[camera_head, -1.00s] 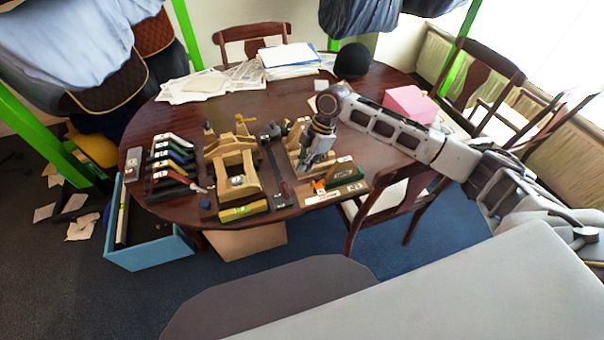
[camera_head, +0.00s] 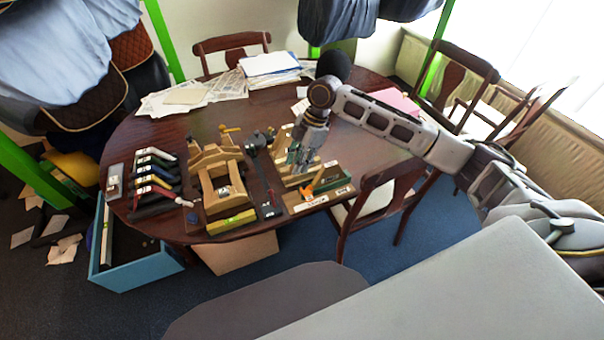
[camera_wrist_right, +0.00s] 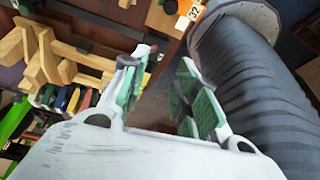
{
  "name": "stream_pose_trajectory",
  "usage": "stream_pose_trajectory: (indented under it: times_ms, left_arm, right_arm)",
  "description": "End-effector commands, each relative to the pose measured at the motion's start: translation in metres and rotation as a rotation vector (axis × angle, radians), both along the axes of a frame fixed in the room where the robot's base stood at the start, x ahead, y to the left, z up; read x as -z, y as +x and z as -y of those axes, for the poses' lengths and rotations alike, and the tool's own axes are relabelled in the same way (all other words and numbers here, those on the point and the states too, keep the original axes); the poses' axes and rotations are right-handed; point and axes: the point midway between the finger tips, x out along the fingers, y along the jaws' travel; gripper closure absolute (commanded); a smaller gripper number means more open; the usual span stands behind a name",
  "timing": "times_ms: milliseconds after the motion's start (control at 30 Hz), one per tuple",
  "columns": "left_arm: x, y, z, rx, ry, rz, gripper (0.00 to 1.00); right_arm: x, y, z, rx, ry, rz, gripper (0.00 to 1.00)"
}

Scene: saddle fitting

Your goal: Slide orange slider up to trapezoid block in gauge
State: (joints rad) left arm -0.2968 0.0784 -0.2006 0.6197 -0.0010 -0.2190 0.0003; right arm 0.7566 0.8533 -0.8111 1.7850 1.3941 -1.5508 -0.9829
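The orange slider (camera_head: 309,189) is small and sits at the front of the wooden gauge (camera_head: 340,192), at the table's near right edge. A dark green piece (camera_head: 328,178) stands along the gauge behind it; I cannot tell whether this is the trapezoid block. My right gripper (camera_head: 296,164) is above the wooden fixture just behind and left of the slider, apart from it. In the right wrist view its green-padded fingers (camera_wrist_right: 160,95) are spread with nothing between them. An orange piece with a "32" label (camera_wrist_right: 193,12) shows at that view's top. My left gripper is out of view.
A wooden saddle-like fixture (camera_head: 222,185) with a yellow level (camera_head: 231,222) stands left of the gauge. Several coloured-handled tools (camera_head: 153,180) lie farther left. Papers (camera_head: 268,65) and a dark round object (camera_head: 334,64) are at the back.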

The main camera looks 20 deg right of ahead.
Motion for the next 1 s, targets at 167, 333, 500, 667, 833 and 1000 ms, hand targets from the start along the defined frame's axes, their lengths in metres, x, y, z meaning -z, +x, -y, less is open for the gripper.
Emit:
stream_pose_trajectory:
  times_ms: [167, 333, 500, 667, 833, 1000]
  left_arm:
    - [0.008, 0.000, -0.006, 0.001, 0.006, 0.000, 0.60]
    - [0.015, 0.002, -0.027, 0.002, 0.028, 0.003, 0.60]
    - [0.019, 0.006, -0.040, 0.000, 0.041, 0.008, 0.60]
    - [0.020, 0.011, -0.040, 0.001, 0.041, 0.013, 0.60]
    - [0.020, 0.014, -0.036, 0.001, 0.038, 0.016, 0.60]
    - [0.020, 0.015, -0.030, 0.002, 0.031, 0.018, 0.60]
  right_arm:
    - [0.002, -0.004, 0.026, 0.142, 0.010, -0.003, 0.58]
    - [-0.003, -0.009, 0.053, 0.310, 0.021, -0.002, 0.58]
    - [-0.010, -0.014, 0.072, 0.436, 0.030, 0.001, 0.58]
    - [-0.014, -0.015, 0.079, 0.489, 0.035, 0.002, 0.58]
    - [-0.015, -0.015, 0.079, 0.494, 0.036, 0.004, 0.58]
    - [-0.015, -0.015, 0.079, 0.493, 0.036, 0.004, 0.58]
